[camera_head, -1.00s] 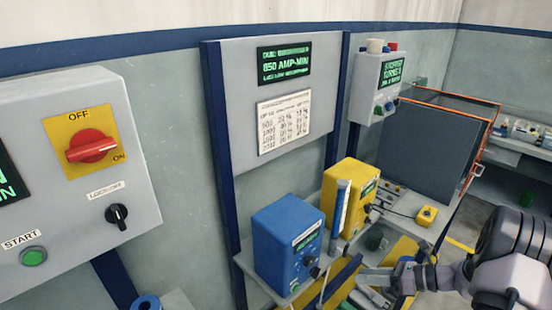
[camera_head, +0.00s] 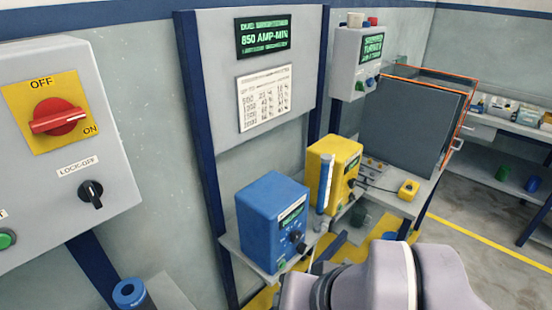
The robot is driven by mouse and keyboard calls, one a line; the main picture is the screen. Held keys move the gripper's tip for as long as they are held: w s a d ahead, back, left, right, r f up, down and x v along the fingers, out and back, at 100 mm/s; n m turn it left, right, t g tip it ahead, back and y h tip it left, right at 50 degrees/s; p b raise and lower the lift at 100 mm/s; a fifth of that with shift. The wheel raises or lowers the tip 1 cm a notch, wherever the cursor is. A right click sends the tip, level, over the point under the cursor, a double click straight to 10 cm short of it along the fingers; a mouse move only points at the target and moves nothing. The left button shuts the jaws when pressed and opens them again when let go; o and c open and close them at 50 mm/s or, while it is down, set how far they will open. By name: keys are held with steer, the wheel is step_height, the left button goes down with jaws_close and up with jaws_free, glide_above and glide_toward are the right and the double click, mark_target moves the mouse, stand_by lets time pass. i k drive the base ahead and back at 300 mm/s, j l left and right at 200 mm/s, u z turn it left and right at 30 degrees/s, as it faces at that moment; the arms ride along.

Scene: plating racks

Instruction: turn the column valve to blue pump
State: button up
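The blue pump (camera_head: 262,222) is a blue box with a small display and a dark knob on its front, standing on a shelf below the sign panel. A yellow pump (camera_head: 322,178) stands behind it to the right. A clear and blue upright tube (camera_head: 325,184) stands between the two pumps. I cannot make out the column valve clearly; the area low in front of the pumps is partly hidden by my arm. My arm's links fill the lower right, and my gripper is out of view.
A grey control box with a red rotary switch (camera_head: 58,118) and a black lockout knob (camera_head: 91,194) is at the left. A panel with a green display (camera_head: 265,36) stands behind the pumps. A grey orange-edged enclosure (camera_head: 408,125) is at the right. Open floor (camera_head: 490,240) lies right.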

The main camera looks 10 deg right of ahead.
mark_target(332, 226)
steer(key=i+l, duration=0.15)
steer(key=l, duration=0.2)
steer(key=i+l, duration=0.15)
steer(key=l, duration=0.2)
steer(key=i+l, duration=0.2)
steer(key=l, duration=0.2)
